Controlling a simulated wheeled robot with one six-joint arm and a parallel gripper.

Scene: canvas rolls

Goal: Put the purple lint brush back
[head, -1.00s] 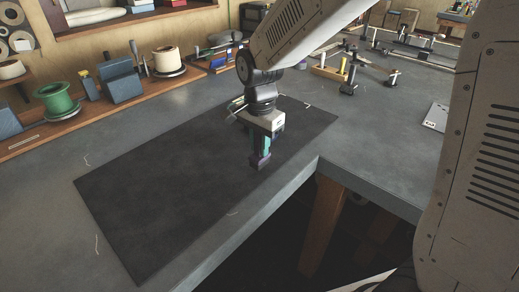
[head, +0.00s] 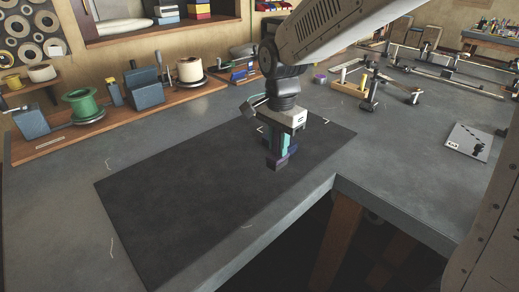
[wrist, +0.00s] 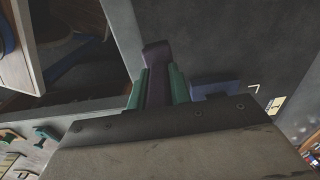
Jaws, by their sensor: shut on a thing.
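My gripper (head: 277,152) points down over the dark mat (head: 170,190), near its right end. Its teal fingers are shut on the purple lint brush (head: 276,163), whose dark purple end shows below them. In the wrist view, the brush (wrist: 156,70) stands between the two teal fingers (wrist: 157,92). The gripper body hides the rest of the brush. A blue block-like thing (wrist: 215,88) shows just right of the fingers; I cannot tell whether it touches them. I cannot tell whether the brush touches the mat.
White corner marks (head: 326,121) show near the mat's far right. A wooden rack board (head: 120,120) at the back holds a green spool (head: 82,104), blue blocks and a cream roll (head: 190,69). Clamps and rails stand back right. The bench edge drops off in front.

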